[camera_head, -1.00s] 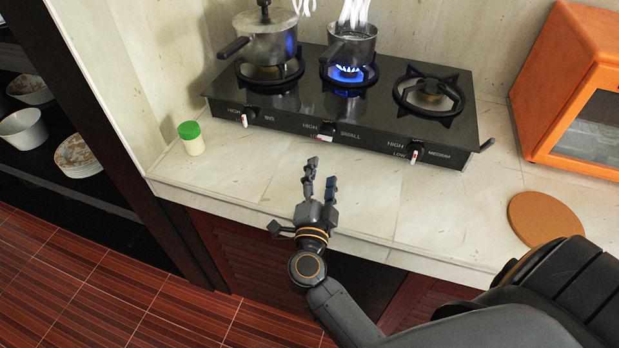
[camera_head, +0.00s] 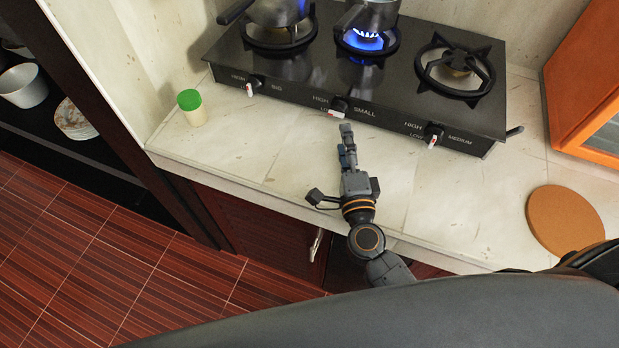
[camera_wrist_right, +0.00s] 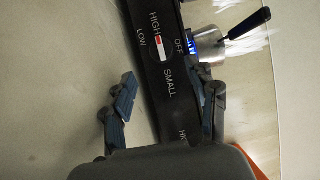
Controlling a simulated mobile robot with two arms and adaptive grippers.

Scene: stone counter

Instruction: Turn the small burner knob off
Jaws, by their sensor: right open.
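The small burner knob (camera_head: 338,107) is on the front panel of the black stove (camera_head: 300,80), beside the word SMALL. It also shows in the right wrist view (camera_wrist_right: 160,46), with its red-and-white marker near HIGH; OFF and LOW are printed around it. The small burner (camera_head: 365,40) burns with a blue flame under a pot (camera_head: 370,14). My right gripper (camera_head: 347,132) is just in front of this knob, over the counter. In the right wrist view its fingers (camera_wrist_right: 165,92) are spread and empty, with the knob beyond them. My left gripper is not in view.
The big burner knob (camera_head: 253,87) and medium burner knob (camera_head: 433,135) sit on either side. A green-capped shaker (camera_head: 191,107) stands at left. A round brown board (camera_head: 564,220) and an orange cabinet (camera_head: 590,95) are at right. Counter around my gripper is clear.

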